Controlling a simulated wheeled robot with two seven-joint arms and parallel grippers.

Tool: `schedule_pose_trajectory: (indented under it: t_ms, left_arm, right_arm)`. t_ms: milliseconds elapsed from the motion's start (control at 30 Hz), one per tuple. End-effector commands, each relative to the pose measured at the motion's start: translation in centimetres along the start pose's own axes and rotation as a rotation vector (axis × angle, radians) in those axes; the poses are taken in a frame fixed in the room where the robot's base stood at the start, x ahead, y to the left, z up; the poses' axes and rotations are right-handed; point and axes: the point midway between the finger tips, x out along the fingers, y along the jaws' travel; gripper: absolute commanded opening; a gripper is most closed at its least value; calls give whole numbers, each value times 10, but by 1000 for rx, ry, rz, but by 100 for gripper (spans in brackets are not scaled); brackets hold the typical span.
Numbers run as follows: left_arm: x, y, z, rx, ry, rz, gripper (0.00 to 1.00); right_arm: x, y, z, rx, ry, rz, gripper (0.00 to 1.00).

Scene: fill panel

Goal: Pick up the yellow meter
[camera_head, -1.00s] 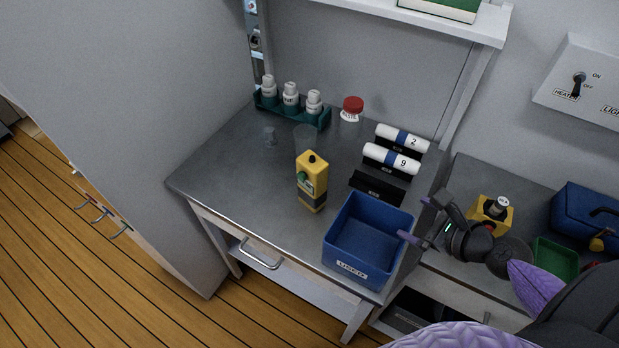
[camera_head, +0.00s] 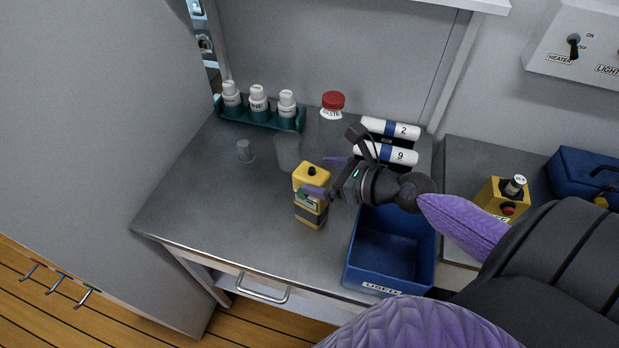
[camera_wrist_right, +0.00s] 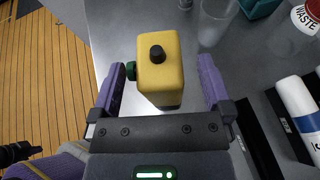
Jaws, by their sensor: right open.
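The yellow meter (camera_head: 312,176) stands upright on the grey metal table (camera_head: 220,205), with a black knob on top and a dark band low down. In the right wrist view the yellow meter (camera_wrist_right: 160,66) stands between the two purple fingers, with a green knob on its left side. My right gripper (camera_head: 326,177) is open, one finger in front of the meter and one behind it. In the right wrist view the right gripper (camera_wrist_right: 160,85) shows a clear gap on the right of the meter; the left finger is close to the green knob. My left gripper is not in view.
A blue bin (camera_head: 389,290) marked USED stands right of the meter. A clear cup (camera_head: 287,152) stands just behind it. White cylinders (camera_head: 387,154) lie in a black rack at the back right. A red-lidded waste jar (camera_head: 332,104) and a green bottle rack (camera_head: 262,117) stand farther back.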

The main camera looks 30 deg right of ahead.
Motion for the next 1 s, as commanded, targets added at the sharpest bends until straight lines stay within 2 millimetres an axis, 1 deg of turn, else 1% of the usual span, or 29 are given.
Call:
schedule_pose_trajectory:
  t_ms: [33, 133, 200, 367, 400, 467, 500, 567, 600, 667, 700, 867, 1000]
  left_arm:
    - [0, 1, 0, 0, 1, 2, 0]
    - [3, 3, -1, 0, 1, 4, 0]
    - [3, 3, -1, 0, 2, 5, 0]
    - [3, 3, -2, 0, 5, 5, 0]
    - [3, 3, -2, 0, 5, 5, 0]
    - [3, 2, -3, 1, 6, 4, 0]
    - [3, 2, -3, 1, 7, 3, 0]
    - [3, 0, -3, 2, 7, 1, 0]
    - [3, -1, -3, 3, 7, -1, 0]
    - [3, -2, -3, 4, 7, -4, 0]
    - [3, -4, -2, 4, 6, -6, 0]
    - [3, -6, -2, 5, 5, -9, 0]
    - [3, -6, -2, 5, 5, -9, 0]
  right_arm:
    - [10, 2, 1, -1, -3, 0, 100]
    - [25, 1, 0, 1, -3, -1, 100]
    - [29, 1, 0, 0, -1, -1, 100]
    - [30, 2, -1, 0, 1, 0, 100]
    - [30, 2, -1, 0, 1, -1, 98]
    - [29, 2, -1, 0, 1, -1, 85]
    - [29, 2, -1, 0, 1, -1, 77]
    - [29, 1, -1, 0, 1, -1, 64]
    - [29, 1, -1, 0, 1, -1, 56]
    - [29, 1, -1, -1, 1, -1, 43]
    - [29, 1, -1, -1, 1, -1, 34]
    - [29, 1, -1, 0, 1, -1, 0]
    - [29, 1, -1, 0, 1, -1, 0]
